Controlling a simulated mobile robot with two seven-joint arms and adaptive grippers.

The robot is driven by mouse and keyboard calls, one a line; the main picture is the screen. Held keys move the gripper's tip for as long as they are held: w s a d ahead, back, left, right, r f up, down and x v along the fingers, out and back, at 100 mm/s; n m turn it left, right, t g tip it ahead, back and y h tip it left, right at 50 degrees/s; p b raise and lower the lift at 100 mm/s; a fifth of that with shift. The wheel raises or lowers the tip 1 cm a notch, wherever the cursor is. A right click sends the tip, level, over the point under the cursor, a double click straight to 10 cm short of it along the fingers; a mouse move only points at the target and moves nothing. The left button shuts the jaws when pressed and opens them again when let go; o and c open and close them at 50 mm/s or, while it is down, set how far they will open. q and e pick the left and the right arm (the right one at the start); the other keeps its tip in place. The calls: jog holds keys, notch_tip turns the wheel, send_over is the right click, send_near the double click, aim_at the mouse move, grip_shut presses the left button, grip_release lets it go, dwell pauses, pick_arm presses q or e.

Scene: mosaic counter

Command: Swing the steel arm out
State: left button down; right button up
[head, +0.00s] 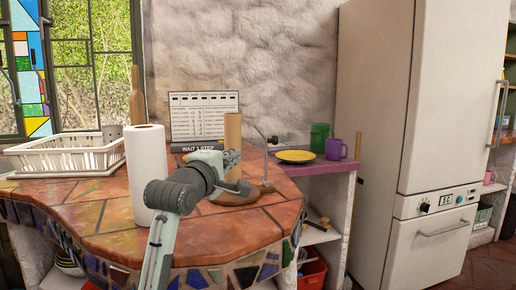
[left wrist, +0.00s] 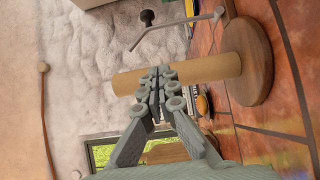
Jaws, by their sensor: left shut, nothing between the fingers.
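A paper towel holder has a round wooden base (head: 238,193) and an upright brown cardboard tube (head: 232,132). Its thin steel arm (head: 266,162) rises from the base's right side, with its upper end bent to the left. In the left wrist view, turned sideways, the steel arm (left wrist: 180,26) stands apart from the tube (left wrist: 215,68), on the side away from my gripper's hand. My left gripper (head: 233,160) is shut and empty. Its fingertips (left wrist: 160,76) overlap the tube in the left wrist view; I cannot tell whether they touch it. My right gripper is not in view.
A white paper roll (head: 147,175) stands left of my left gripper. A white dish rack (head: 66,158) and a printed board (head: 203,112) are farther back. A dark knob (head: 273,140) appears behind the steel arm.

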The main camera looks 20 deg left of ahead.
pick_arm(q)
send_near(266, 145)
jog(key=w+a, duration=0.4)
jog(key=w+d+p, duration=0.1)
jog(key=w+d, duration=0.1)
jog(key=shift+w+d+f, duration=0.1)
jog(key=shift+w+d, duration=0.25)
jog(key=shift+d, duration=0.05)
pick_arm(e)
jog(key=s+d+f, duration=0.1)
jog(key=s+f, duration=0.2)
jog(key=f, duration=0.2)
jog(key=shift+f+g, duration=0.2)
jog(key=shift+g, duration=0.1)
pick_arm(q)
jog(key=shift+w+d+m, duration=0.2)
jog(key=shift+d+m, duration=0.1)
jog(key=shift+w+d+r+m+g, duration=0.2)
jog(key=shift+d+m+g, duration=0.1)
jog(key=shift+g, duration=0.1)
jog(key=w+d+f+m+g+y, duration=0.1)
jog(key=w+d+m+g, duration=0.3)
jog(key=d+m, duration=0.1)
jog(key=shift+d+f+y, duration=0.2)
jog(key=shift+d+y, duration=0.2)
jog(key=shift+d, duration=0.15)
